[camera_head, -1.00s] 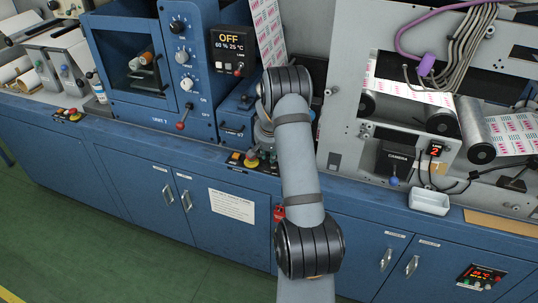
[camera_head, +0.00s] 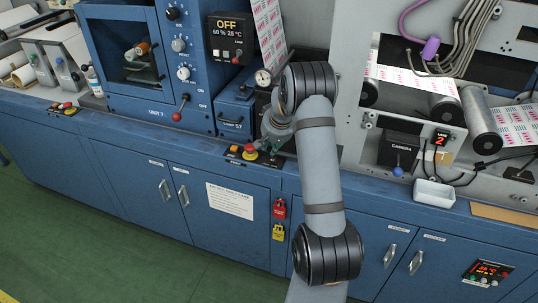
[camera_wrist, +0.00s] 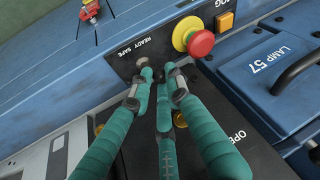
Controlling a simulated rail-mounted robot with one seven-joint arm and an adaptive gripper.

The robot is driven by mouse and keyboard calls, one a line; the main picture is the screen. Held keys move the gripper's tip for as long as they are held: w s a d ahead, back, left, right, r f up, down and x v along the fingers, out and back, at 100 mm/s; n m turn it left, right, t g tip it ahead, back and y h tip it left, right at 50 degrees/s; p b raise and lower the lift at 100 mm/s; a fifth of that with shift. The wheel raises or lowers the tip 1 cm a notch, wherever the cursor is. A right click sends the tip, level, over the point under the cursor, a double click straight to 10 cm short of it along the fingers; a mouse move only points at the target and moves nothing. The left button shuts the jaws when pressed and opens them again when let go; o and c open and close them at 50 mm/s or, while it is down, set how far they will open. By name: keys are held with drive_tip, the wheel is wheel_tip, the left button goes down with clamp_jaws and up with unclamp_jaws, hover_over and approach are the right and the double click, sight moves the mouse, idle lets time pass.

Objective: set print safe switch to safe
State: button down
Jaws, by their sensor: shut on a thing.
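The print safe switch (camera_wrist: 142,61) is a small silver knob on a dark panel (camera_wrist: 120,58) lettered READY SAFE in the wrist view. Which way the switch points is not clear. In the camera_head view my gripper (camera_head: 270,143) is low over the small control panel (camera_head: 233,152), largely hidden by my wrist. The switch cannot be made out there.
A red emergency stop (camera_wrist: 193,37) on a yellow base sits just right of the fingers, with an orange button (camera_wrist: 225,21) beyond. A blue box marked LAMP 57 (camera_wrist: 270,70) has a black handle. A red padlock (camera_head: 279,209) and yellow padlock (camera_head: 278,232) hang on the cabinet.

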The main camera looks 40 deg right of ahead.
drive_tip(key=b, duration=0.2)
drive_tip(key=f+t+b, duration=0.1)
drive_tip(key=b, duration=0.2)
drive_tip(key=shift+s+d+f, duration=0.1)
drive_tip(key=shift+s+d, duration=0.1)
drive_tip(key=shift+d, duration=0.2)
drive_tip(key=t+b, duration=0.1)
drive_tip(key=b, duration=0.5)
drive_tip(key=s+t+y+b, duration=0.1)
drive_tip(key=b, duration=0.5)
drive_tip(key=shift+s+d+m+t+b, duration=0.25)
drive_tip(key=shift+d+m+t+b, duration=0.05)
drive_tip(key=shift+d+m+t, duration=0.1)
drive_tip(key=t+b, duration=0.1)
drive_tip(key=b, duration=0.3)
drive_tip(key=s+t+y+b, duration=0.1)
drive_tip(key=b, duration=0.3)
drive_tip(key=shift+s+d+m+y, duration=0.1)
drive_tip(key=shift+d+m+y, duration=0.2)
drive_tip(key=shift+s+r+t+b, duration=0.2)
drive_tip(key=shift+t+b, duration=0.1)
drive_tip(key=shift+b, duration=0.75)
drive_tip(key=shift+d+r, duration=0.1)
drive_tip(key=shift+r, duration=0.05)
drive_tip(key=c, duration=2.1)
unclamp_jaws()
drive_tip(key=o, duration=0.4)
drive_tip(key=shift+f, duration=0.2)
drive_tip(key=shift+o, duration=0.2)
